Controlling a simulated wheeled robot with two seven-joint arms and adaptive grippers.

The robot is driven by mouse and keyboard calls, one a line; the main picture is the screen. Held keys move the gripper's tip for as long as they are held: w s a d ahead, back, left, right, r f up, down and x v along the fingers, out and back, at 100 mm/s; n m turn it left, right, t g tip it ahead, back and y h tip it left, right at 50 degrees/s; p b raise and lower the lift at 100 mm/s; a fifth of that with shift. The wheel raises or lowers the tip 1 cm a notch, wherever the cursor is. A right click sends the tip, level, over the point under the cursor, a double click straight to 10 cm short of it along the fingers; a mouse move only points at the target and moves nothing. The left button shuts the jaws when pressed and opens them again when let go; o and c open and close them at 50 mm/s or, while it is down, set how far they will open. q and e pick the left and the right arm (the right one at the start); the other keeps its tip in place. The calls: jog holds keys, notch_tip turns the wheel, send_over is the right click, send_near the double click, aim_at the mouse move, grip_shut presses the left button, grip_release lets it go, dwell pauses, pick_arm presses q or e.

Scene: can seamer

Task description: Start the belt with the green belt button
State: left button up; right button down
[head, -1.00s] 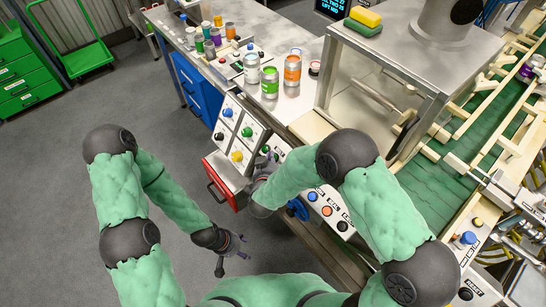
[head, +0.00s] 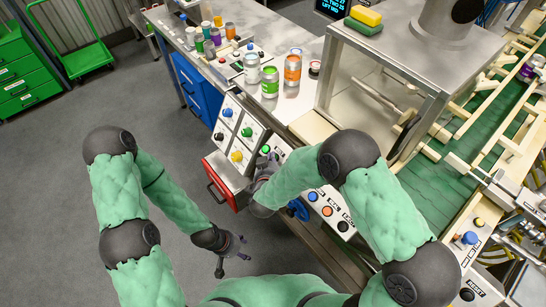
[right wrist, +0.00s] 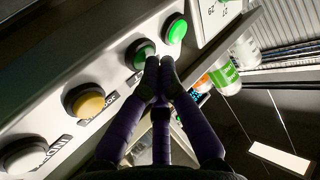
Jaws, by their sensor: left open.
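A row of controls shows in the right wrist view: a white button (right wrist: 25,156), a yellow button (right wrist: 85,101), a darker green button (right wrist: 142,53) and a bright green round light or button (right wrist: 175,30). Labels are partly covered, so I cannot tell which green one is marked for the belt. My right gripper (right wrist: 160,66) has its fingertips together, close to the darker green button; contact is unclear. In the head view the bright green one (head: 265,149) shows just above my right gripper (head: 268,163). My left gripper (head: 234,248) is open and empty, low over the floor.
A sloped panel (head: 238,133) with coloured buttons stands left of my right gripper, above a red drawer (head: 221,180). Cans (head: 270,82) stand on the bench behind. The green belt (head: 440,180) and metal machine frame (head: 400,50) are at the right.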

jog(key=shift+s+a+r+p, duration=0.3)
jog(key=shift+a+r+p, duration=0.1)
jog(key=shift+r+p, duration=0.25)
jog(key=r+p, duration=0.1)
jog(key=s+a+r+p, duration=0.1)
jog(key=a+r+p, duration=0.1)
jog(key=r, duration=0.1)
jog(key=shift+s+a+p, duration=0.2)
jog(key=shift+s+p, duration=0.15)
dwell(0.4)
dwell(0.5)
